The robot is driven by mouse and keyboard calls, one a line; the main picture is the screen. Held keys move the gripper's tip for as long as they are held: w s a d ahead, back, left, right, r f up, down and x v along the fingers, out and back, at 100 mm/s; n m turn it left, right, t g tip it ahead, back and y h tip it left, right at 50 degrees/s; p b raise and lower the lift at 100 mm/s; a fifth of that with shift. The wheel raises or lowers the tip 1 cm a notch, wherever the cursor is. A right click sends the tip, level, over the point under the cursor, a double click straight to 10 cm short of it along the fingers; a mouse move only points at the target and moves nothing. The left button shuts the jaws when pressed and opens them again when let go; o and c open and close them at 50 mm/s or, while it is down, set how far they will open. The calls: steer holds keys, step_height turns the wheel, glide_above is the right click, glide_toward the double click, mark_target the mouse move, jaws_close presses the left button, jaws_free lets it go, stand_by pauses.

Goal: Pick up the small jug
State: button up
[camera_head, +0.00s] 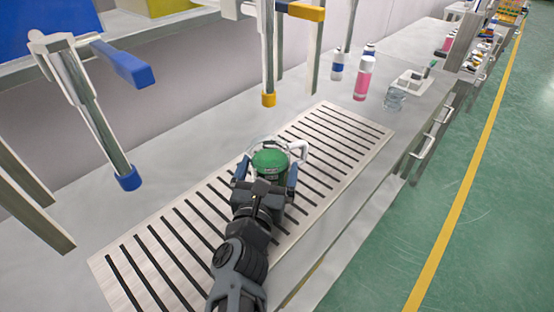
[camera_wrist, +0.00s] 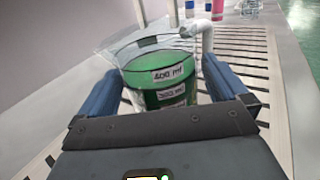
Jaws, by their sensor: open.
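The small jug (camera_head: 270,161) is a clear vessel with green contents and a white handle, standing on the slotted board (camera_head: 352,140). In the wrist view the jug (camera_wrist: 158,75) shows black-and-white volume labels, one reading 400 ml. Its white handle is at the right and its clear rim spreads to the left. My gripper (camera_head: 264,178) is open, with one blue finger on each side of the jug. In the wrist view my gripper's fingers (camera_wrist: 160,95) flank the jug; whether they touch it I cannot tell. The jug's lower part is hidden by my gripper.
A pink bottle (camera_head: 363,78), a white-and-blue bottle (camera_head: 337,64) and a glass beaker (camera_head: 394,99) stand farther back on the bench. The slotted board around the jug is clear.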

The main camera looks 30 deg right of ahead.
mark_target(274, 138)
steer(key=shift+x, duration=0.95)
steer(key=shift+c, duration=0.5)
steer(key=c, duration=1.1)
steer(key=shift+r, duration=0.1)
steer(key=shift+r, duration=0.55)
step_height(274, 138, up, 3)
steer(key=shift+f, duration=0.2)
steer(key=s+d+r, duration=0.2)
steer(key=d, duration=0.1)
steer(key=s+d+r, duration=0.2)
steer(key=d, duration=0.1)
steer(key=s+d+r, duration=0.3)
steer(key=shift+d+b, duration=0.15)
steer(key=shift+b, duration=0.25)
